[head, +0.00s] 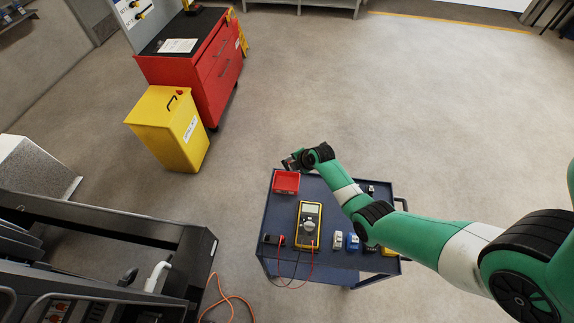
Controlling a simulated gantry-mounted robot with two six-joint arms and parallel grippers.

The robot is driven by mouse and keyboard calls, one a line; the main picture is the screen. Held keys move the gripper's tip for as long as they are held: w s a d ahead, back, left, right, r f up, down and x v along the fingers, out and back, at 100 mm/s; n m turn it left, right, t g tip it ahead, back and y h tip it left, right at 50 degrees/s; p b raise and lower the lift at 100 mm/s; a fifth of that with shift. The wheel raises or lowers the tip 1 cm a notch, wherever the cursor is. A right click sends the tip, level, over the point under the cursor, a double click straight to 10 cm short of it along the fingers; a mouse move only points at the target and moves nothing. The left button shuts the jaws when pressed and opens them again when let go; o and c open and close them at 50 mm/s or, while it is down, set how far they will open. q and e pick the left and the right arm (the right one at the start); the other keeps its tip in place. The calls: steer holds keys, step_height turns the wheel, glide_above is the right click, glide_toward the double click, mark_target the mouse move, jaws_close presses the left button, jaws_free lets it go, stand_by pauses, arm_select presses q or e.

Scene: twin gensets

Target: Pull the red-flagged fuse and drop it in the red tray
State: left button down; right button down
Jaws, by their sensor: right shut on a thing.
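The red tray (286,183) lies on the far left corner of the blue cart top. My right gripper (290,163) is just above and beyond the tray's far edge, at the end of the green arm that reaches in from the right. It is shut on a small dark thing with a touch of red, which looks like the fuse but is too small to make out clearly. The tray's visible inside looks empty. My left gripper is not in view.
On the blue cart (335,262) are a yellow multimeter (309,224) with leads, a white part (337,240) and a blue part (352,242). My right arm covers the cart's right side. A black open-topped frame (100,222) stands at left; a yellow bin (170,130) and red cabinet (205,62) stand behind.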

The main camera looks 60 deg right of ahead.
step_height(320, 180, down, 9)
steer(key=b, duration=0.8)
steer(key=shift+f, duration=0.15)
steer(key=shift+c, duration=2.3)
jaws_free()
steer(key=p+v, duration=1.1)
steer(key=shift+r, duration=0.25)
steer(key=shift+s+a, duration=0.1)
steer(key=shift+a, duration=0.05)
